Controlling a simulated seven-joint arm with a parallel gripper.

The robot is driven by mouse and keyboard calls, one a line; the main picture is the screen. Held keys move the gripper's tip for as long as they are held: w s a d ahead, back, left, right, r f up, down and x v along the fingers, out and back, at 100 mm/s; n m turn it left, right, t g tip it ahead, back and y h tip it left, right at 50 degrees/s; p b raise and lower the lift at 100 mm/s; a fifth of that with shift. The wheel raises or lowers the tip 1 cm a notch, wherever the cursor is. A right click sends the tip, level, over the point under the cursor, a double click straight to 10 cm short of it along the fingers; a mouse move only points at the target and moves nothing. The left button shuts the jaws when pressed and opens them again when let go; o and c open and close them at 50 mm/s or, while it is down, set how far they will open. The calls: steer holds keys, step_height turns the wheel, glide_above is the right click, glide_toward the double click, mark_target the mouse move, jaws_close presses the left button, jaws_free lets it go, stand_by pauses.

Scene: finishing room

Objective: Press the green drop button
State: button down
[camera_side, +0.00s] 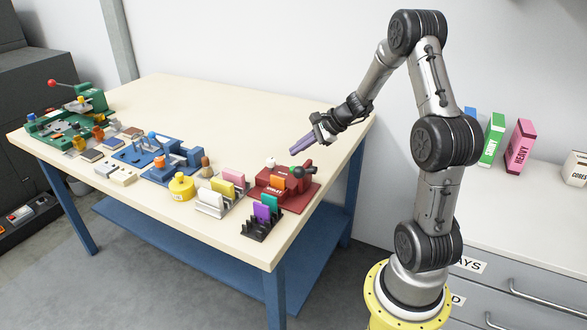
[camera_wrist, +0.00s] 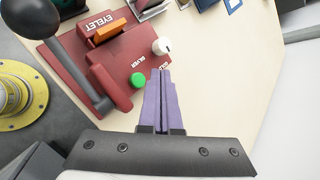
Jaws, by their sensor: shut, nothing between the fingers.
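The green button (camera_wrist: 138,80) is a round cap on the red eyelet machine (camera_wrist: 85,50), in the wrist view. My gripper (camera_wrist: 161,70) has purple fingers closed together, with nothing between them. In that view its tips lie just right of the green button, below a white knob (camera_wrist: 162,46). In the side view my gripper (camera_side: 293,152) hangs above the back of the red machine (camera_side: 268,190), apart from it.
A dark lever with a black ball (camera_wrist: 30,18) rises left of the button. An orange block (camera_wrist: 107,31) sits on the machine. Racks with coloured cards (camera_side: 228,187), a yellow pot (camera_side: 181,187) and a blue fixture (camera_side: 155,155) stand nearby. The table's back is clear.

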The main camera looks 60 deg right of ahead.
mark_target(292, 168)
steer(key=shift+f, duration=1.4)
stand_by(1.0)
steer(key=shift+f, duration=0.4)
steer(key=shift+s+a+f, duration=0.1)
steer(key=shift+s+f, duration=0.05)
steer(key=shift+f, duration=0.4)
steer(key=shift+s+f, duration=0.1)
steer(key=shift+f, duration=0.45)
stand_by(0.9)
steer(key=shift+r, duration=0.1)
steer(key=shift+s+r, duration=0.25)
steer(key=shift+r, duration=0.25)
steer(key=shift+w+r, duration=0.2)
steer(key=shift+r, duration=2.6)
